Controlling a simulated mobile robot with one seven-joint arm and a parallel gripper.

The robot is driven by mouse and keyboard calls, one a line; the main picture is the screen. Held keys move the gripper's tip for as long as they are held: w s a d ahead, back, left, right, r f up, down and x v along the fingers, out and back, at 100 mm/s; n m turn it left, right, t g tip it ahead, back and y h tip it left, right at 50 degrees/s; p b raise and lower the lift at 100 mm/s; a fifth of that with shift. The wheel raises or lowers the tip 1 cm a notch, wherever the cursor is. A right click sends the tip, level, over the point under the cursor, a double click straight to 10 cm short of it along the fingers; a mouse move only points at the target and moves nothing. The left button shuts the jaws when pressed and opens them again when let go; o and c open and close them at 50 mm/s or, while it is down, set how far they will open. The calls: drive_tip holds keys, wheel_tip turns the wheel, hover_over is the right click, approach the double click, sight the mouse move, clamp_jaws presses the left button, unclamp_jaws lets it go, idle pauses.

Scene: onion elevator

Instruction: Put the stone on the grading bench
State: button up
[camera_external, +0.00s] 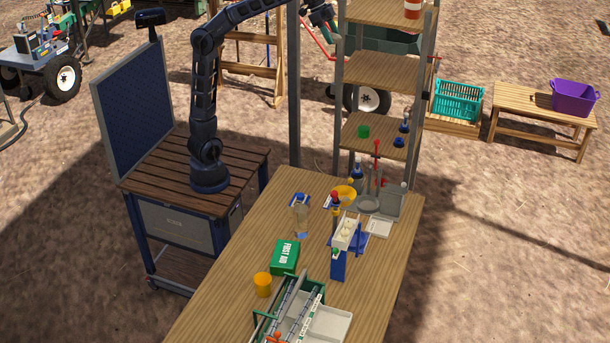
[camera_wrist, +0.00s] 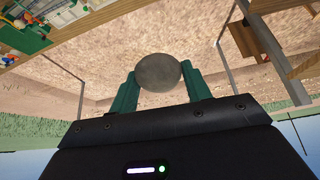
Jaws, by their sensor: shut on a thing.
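The stone (camera_wrist: 158,72) is grey and rounded. In the wrist view it sits between the two green fingers of my gripper (camera_wrist: 160,82), which is shut on it. In the external view my gripper (camera_external: 322,17) is high at the top edge, beside the upper part of the shelf rack; the stone cannot be made out there. A long wooden-topped bench (camera_external: 226,300) fills the foreground, and a low slatted bench (camera_external: 510,101) stands at the right; no label shows which is the grading bench. My gripper is well above the long bench and apart from it.
The long bench holds a green first aid box (camera_external: 285,257), an orange cup (camera_external: 263,284), a green tray (camera_external: 260,325) and bottles. The rack (camera_external: 376,72) stands behind it. A purple tub (camera_external: 574,97) is on the low bench.

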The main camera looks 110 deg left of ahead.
drive_tip(key=w+d+f+m+g+h, duration=0.15)
drive_tip(key=w+d+f+m, duration=0.3)
drive_tip(key=d+f, duration=0.85)
drive_tip(key=w+d+f+m+h, duration=0.25)
drive_tip(key=w+d+f, duration=0.25)
drive_tip(key=d+f, duration=0.75)
drive_tip(key=s+d+f+m+g+h, duration=0.1)
drive_tip(key=s+d+f+m, duration=0.15)
drive_tip(key=d+f, duration=0.55)
drive_tip(key=s+d+f+m+g, duration=0.1)
drive_tip(key=s+d+f+m, duration=0.2)
drive_tip(key=d, duration=0.9)
drive_tip(key=m+g, duration=0.5)
drive_tip(key=m, duration=0.3)
hover_over(219, 313)
drive_tip(key=a, duration=0.2)
wheel_tip(219, 313, down, 27)
drive_tip(key=shift+t, duration=0.25)
drive_tip(key=f, duration=2)
drive_tip(key=shift+w+f, duration=0.1)
drive_tip(key=shift+w, duration=0.2)
drive_tip(key=shift+f, duration=0.2)
drive_tip(key=o, duration=1.2)
